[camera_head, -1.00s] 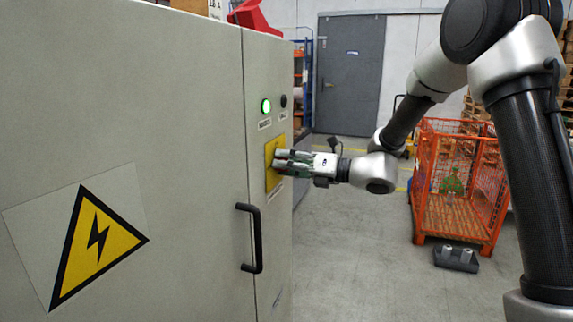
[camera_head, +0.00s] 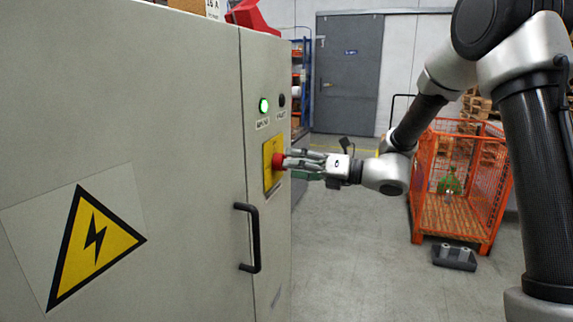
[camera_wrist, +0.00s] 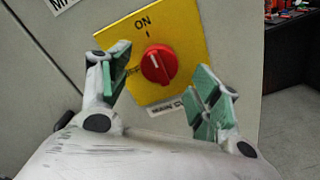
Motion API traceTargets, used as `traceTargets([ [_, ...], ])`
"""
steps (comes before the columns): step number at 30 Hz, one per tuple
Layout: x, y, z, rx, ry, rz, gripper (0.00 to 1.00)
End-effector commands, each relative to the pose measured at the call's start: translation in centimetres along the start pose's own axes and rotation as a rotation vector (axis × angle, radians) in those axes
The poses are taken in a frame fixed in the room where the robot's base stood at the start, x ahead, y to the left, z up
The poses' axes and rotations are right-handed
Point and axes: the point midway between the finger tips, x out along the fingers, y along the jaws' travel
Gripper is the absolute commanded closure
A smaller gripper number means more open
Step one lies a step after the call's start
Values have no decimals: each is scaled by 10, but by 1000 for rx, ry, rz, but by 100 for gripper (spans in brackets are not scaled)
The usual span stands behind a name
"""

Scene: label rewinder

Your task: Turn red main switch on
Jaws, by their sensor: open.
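The red main switch (camera_head: 278,161) is a round knob on a yellow plate (camera_head: 267,176) on the grey cabinet. In the wrist view the knob (camera_wrist: 158,65) sits below the printed "ON" and its mark, and the pale line on its face points up toward that mark. My gripper (camera_head: 296,163) is open just in front of the knob. In the wrist view its green-padded fingers (camera_wrist: 168,80) stand on either side of the knob, apart from it, with nothing between them.
A green lamp (camera_head: 264,105) glows above the plate, beside a dark round button (camera_head: 281,100). A black door handle (camera_head: 249,237) sticks out below the plate. An orange mesh crate (camera_head: 460,185) stands on the floor to the right.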

Motion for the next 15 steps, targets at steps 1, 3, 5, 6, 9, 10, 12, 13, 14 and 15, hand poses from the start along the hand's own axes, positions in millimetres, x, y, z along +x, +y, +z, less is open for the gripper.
traceTargets([
  [1,-13,-1,1,0,-2,-4,37],
  [3,-30,-1,1,0,-3,-4,37],
  [5,-43,-1,1,1,-3,-4,37],
  [6,-51,-1,1,0,-2,-4,37],
  [9,-69,0,0,0,-2,-3,37],
  [10,-73,-1,0,0,-1,-3,37],
  [12,-80,-1,0,1,-1,-2,37],
  [13,-82,-1,0,1,-1,-2,37],
  [14,-84,0,0,1,0,-1,37],
  [15,-86,0,0,0,0,0,37],
])
